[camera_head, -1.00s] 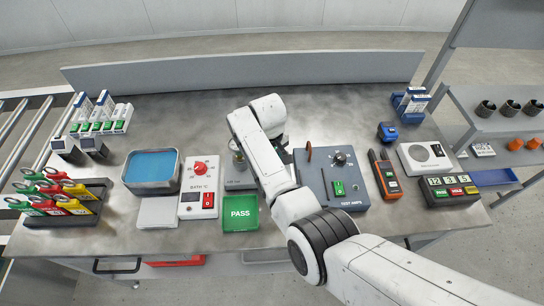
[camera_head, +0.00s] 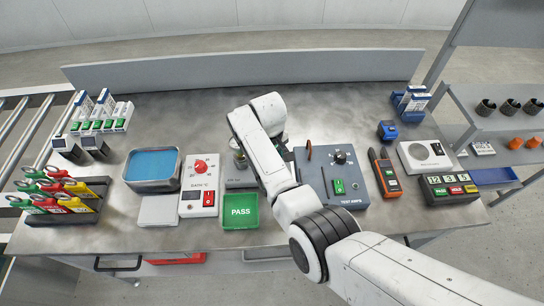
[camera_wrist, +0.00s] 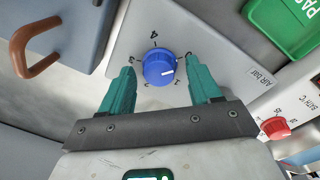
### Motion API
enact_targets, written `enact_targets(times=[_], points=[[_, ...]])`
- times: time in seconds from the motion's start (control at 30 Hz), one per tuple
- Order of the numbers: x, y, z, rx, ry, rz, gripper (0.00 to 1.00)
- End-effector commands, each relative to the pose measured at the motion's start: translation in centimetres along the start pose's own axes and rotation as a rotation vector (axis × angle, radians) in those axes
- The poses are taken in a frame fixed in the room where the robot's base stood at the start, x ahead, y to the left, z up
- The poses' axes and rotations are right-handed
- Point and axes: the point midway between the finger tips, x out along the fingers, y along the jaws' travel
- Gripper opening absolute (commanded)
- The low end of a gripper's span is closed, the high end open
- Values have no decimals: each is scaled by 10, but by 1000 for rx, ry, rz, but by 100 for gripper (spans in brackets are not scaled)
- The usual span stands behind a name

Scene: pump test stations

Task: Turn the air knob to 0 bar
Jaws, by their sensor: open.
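The air knob (camera_wrist: 159,68) is a round blue knob with a white pointer line. It sits on a light grey panel (camera_wrist: 205,30) marked "AIR bar", with a numbered scale around it. In the upside-down wrist view its pointer faces right; a 4 shows above it, but the other numbers are too small to read surely. My gripper (camera_wrist: 161,72) has two teal fingers, apart, one on each side of the knob with visible gaps in this view. Whether they touch it cannot be told.
A blue-grey test box (camera_head: 331,180) with a brown handle stands close right of my arm. A bath controller (camera_head: 198,189) with a red knob and a green PASS tray (camera_head: 240,211) are at left.

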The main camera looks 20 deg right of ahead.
Motion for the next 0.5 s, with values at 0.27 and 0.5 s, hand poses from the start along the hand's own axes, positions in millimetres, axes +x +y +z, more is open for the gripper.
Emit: enact_targets(times=[0.27,0.5], points=[[-4,0,0,1,0,0,62],[-40,0,-1,1,4,1,62]])
